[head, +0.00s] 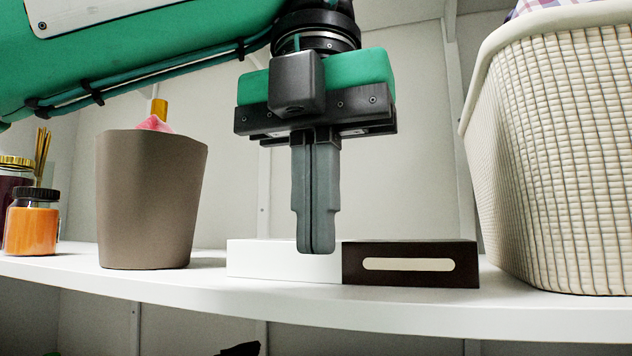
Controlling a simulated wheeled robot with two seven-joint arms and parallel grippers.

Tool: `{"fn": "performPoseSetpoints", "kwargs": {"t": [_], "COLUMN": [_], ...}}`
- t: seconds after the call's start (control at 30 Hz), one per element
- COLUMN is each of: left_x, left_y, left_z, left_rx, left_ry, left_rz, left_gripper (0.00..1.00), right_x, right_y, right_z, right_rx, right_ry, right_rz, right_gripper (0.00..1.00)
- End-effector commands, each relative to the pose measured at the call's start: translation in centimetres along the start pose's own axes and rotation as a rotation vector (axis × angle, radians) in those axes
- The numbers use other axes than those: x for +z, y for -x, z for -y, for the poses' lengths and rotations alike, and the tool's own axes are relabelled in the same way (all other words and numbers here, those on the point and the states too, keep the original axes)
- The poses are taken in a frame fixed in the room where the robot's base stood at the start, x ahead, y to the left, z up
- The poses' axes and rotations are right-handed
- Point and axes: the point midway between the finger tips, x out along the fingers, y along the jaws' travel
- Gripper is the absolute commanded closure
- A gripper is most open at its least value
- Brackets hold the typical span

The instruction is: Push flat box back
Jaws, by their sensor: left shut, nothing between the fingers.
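A flat box lies on the white shelf. Its right part (411,265) is dark brown with a pale rounded strip on the front, and its left part (270,261) is plain white; I cannot tell whether these are one box or two side by side. My left gripper (316,250) points straight down with its fingers shut and empty. Its tips are in front of the white part, near where it meets the dark part. I cannot tell whether they touch it. My right gripper is not in view.
A tall taupe pot (150,200) stands on the shelf (210,288) to the left, with jars (31,230) farther left. A large woven cream basket (560,160) stands to the right. The shelf's front edge curves below the boxes.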

Motion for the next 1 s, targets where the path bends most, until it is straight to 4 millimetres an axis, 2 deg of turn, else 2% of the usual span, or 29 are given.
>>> {"fn": "performPoseSetpoints", "kwargs": {"t": [0.17,0.2,0.4,0.6,1.0], "left_x": [0.1,0.8,3.0,3.9,4.1], "left_y": [-1.9,-1.4,-1.6,-1.8,-1.9], "left_z": [-0.1,0.0,0.0,0.0,0.0], "left_rx": [0.003,0.001,0.001,0.000,-0.001], "left_ry": [0.001,0.003,0.002,0.002,0.001], "left_rz": [-0.002,-0.002,-0.002,0.000,0.000], "left_gripper": [1.00,1.00,1.00,1.00,1.00], "right_x": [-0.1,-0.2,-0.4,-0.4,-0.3], "right_y": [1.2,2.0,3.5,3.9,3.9], "right_z": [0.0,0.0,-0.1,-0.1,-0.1], "right_rx": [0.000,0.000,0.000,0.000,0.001], "right_ry": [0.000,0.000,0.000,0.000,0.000], "right_rz": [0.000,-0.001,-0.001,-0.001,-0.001], "right_gripper": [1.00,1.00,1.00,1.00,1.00]}}
